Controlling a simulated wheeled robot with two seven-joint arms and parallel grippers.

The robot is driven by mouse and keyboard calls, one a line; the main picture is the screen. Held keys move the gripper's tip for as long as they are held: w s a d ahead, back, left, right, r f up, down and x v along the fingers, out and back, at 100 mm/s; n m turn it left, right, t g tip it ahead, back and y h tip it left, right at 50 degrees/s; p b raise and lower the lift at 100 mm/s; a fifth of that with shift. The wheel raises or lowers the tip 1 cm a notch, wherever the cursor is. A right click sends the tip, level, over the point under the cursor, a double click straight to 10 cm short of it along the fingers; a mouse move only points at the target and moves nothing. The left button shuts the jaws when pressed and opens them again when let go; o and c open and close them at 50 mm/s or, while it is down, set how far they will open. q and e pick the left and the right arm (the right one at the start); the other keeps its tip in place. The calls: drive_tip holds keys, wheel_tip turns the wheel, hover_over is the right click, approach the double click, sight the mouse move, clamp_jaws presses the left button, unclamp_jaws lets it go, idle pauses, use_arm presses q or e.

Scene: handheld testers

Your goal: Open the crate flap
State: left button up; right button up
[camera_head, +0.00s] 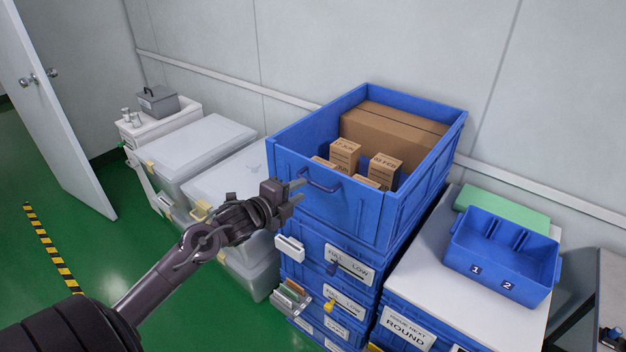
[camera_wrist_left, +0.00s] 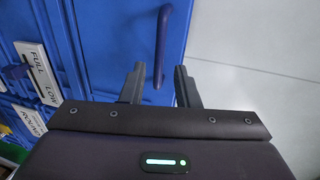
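The top blue crate (camera_head: 416,200) stands on a stack of blue crates, and its front flap (camera_head: 345,211) is upright. A dark blue bar handle (camera_head: 322,185) sticks out near the flap's upper edge. My left gripper (camera_head: 299,190) is just in front of the handle. My right gripper is in neither view.
Several cardboard boxes (camera_head: 385,169) stand inside the top crate. Lower crates (camera_head: 326,258) carry labels. A blue divided tray (camera_head: 505,253) and a green slab (camera_head: 502,206) sit on a white top at right. Grey lidded bins (camera_head: 204,153) stand at left. The green floor (camera_head: 130,239) is open.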

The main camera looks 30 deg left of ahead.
sight(312, 184)
use_arm(q)
drive_tip(key=p+x, duration=0.1)
drive_tip(key=x, duration=0.5)
drive_tip(key=shift+w+f, duration=0.1)
drive_tip(key=shift+w, duration=0.2)
clamp_jaws()
